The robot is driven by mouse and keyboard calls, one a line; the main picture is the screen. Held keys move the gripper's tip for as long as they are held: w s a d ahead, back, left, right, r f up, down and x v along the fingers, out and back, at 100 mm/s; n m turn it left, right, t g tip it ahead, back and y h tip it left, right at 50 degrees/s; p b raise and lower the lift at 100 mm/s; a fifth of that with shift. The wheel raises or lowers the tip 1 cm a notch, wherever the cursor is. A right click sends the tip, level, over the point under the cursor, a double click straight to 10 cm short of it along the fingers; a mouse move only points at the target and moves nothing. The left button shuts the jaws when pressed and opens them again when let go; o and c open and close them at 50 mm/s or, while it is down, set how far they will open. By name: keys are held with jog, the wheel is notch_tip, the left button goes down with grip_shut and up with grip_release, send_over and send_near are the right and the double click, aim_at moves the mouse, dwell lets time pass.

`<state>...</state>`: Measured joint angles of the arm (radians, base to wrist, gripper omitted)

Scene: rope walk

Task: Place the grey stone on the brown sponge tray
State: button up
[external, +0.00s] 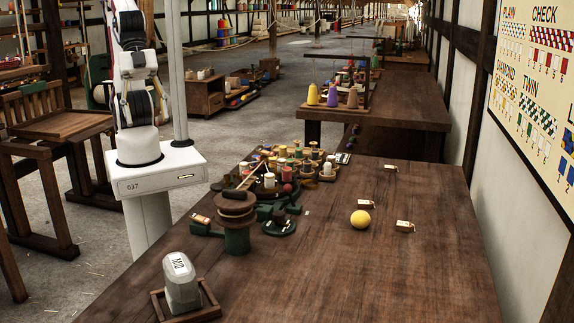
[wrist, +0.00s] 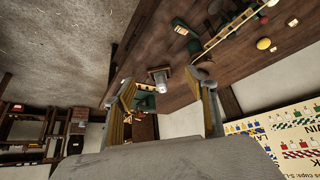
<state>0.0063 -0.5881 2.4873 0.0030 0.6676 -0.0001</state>
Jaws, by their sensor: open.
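The grey stone (external: 180,282) is a blocky grey piece with a white label on top. It stands upright in the near left corner of the table, apparently inside the rim of a square brown tray (external: 209,312). Any sponge surface in the tray is hidden by the stone. In the wrist view the stone (wrist: 159,77) is small and distant, between the fingers. My gripper (wrist: 165,86) is open and empty, well away from the stone. It is outside the external view.
A dark green post with brown discs (external: 236,205) stands behind the tray, with spools (external: 290,165) crowded beyond. A yellow ball (external: 360,219) and small tagged pieces (external: 405,226) lie right. The table's front right (external: 370,285) is clear.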

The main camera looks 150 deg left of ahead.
jog(key=s+g, duration=0.1)
jog(key=s, duration=0.5)
jog(key=shift+s+r, duration=0.2)
jog(key=shift+s, duration=0.1)
